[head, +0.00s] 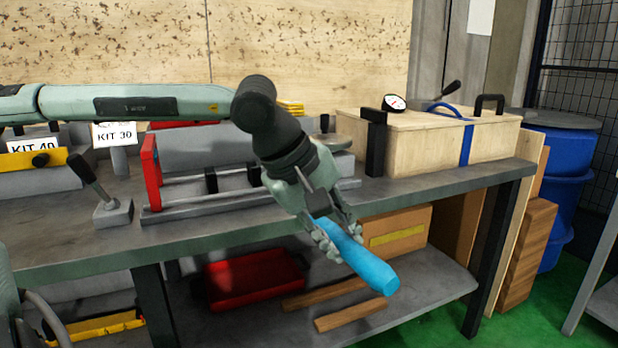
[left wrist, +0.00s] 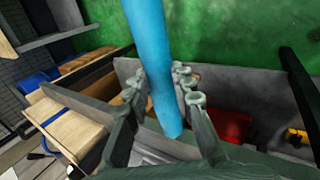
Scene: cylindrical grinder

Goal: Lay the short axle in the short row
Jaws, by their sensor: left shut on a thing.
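My left gripper (head: 333,238) is shut on a blue cylinder (head: 370,268), held around its upper end. The cylinder slants down to the right, in front of the bench's front edge. It also shows in the left wrist view (left wrist: 150,50), with a finger of the left gripper (left wrist: 168,100) on each side. I cannot tell from its look whether it is the short axle. No row is marked as short in view; a grey rack (head: 225,205) with a red end frame and black supports stands on the bench, partly behind my arm. My right gripper is not in view.
The grey bench (head: 420,188) bears a wooden box (head: 435,140) with a dial gauge at the right. A red tray (head: 255,280) lies on the shelf below.

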